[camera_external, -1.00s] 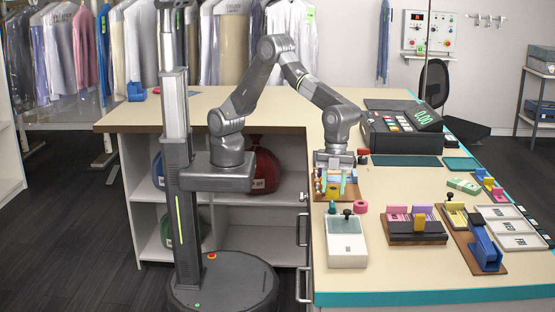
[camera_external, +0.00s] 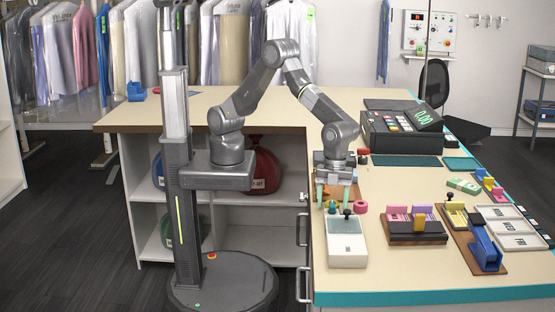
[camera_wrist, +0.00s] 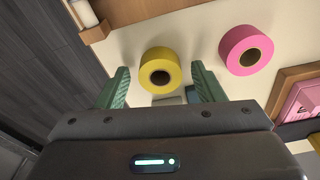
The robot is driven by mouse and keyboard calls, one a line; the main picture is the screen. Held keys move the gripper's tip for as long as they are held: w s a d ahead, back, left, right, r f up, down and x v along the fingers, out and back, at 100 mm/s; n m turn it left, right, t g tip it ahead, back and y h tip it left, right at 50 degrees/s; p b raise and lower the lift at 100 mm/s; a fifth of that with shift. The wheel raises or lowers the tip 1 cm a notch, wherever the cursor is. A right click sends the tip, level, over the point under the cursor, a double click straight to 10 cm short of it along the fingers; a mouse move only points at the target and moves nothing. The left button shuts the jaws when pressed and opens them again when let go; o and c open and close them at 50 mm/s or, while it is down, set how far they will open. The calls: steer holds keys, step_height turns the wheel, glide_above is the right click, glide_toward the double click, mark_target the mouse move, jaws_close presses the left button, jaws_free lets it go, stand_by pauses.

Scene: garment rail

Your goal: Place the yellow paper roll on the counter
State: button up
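The yellow paper roll (camera_wrist: 160,70) lies flat on the light counter (camera_wrist: 205,20) in the wrist view, its dark core facing up. My gripper (camera_wrist: 161,88) is open, with one green finger on each side of the roll's near edge and a visible gap to each finger. The roll seems to lie beyond the fingertips. In the external view my gripper (camera_external: 333,197) points down at the counter's near left part, behind the white device. The roll cannot be made out clearly there.
A pink roll (camera_wrist: 246,50) lies just right of the yellow one. A wooden tray (camera_wrist: 130,10) is at the top left of the wrist view. A white device (camera_external: 346,242) stands in front of my gripper.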

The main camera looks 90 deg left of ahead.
step_height(320, 180, up, 12)
steer(key=a+b, duration=0.1)
steer(key=shift+a+r, duration=0.15)
steer(key=shift+a, duration=0.05)
stand_by(0.3)
steer(key=shift+w, duration=0.1)
steer(key=f, duration=0.4)
steer(key=d+f, duration=0.1)
steer(key=f, duration=0.8)
steer(key=shift+d+p, duration=0.2)
steer(key=shift+p, duration=0.2)
step_height(320, 180, up, 3)
steer(key=shift+r, duration=0.6)
